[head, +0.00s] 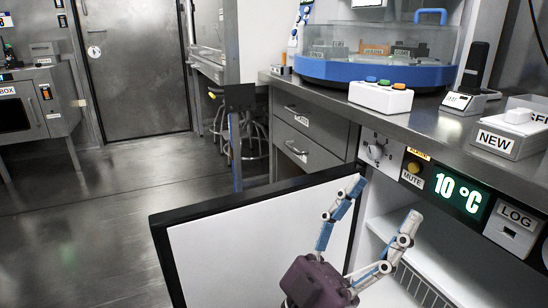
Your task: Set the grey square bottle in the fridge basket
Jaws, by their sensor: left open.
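My left gripper (384,202) is in front of the open fridge, at the bottom of the head view. Its two blue-and-white fingers are spread wide with nothing between them, above its purple body (315,286). The fridge door (265,248) stands open, its white inner face behind and left of the gripper. The white wire fridge basket (428,292) shows partly inside the fridge, to the right of the gripper; its lower part is cut off by the frame. I see no grey square bottle. My right gripper is not in view.
The fridge panel reads 10 °C (458,195), with a LOG box (514,228) beside it. The counter above holds a blue-based machine (375,72), a white button box (380,97) and a NEW box (507,135). Open floor (90,235) lies left of the door.

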